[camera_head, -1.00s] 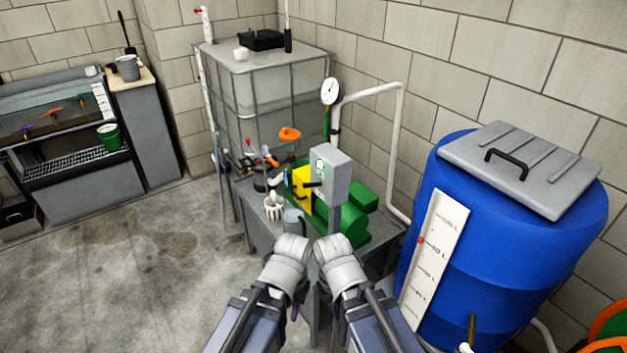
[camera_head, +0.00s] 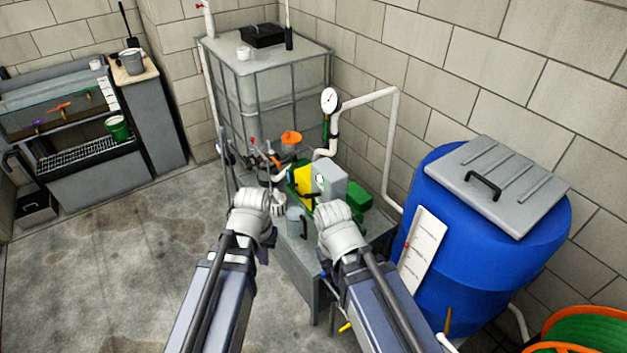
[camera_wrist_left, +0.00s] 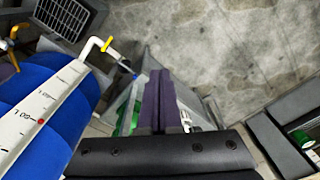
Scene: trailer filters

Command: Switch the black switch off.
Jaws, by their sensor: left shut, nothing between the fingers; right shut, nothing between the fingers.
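A grey control box (camera_head: 332,182) stands on the workbench beside the green and yellow pump (camera_head: 303,179). The black switch is too small to make out clearly at the box; its position cannot be told. My left gripper (camera_head: 263,256) is in front of the bench, left of the box. In the left wrist view its two purple fingers (camera_wrist_left: 160,95) lie together with nothing between them. My right gripper (camera_head: 327,272) is below and in front of the box, shut and empty, its fingers mostly hidden by its wrist. Neither gripper touches the box.
A blue barrel (camera_head: 485,245) with a grey lid stands to the right. A caged white tank (camera_head: 262,95) is behind the bench, with a pressure gauge (camera_head: 329,100) and white pipe (camera_head: 391,150) nearby. A sink unit (camera_head: 95,170) is at left. The concrete floor at left is clear.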

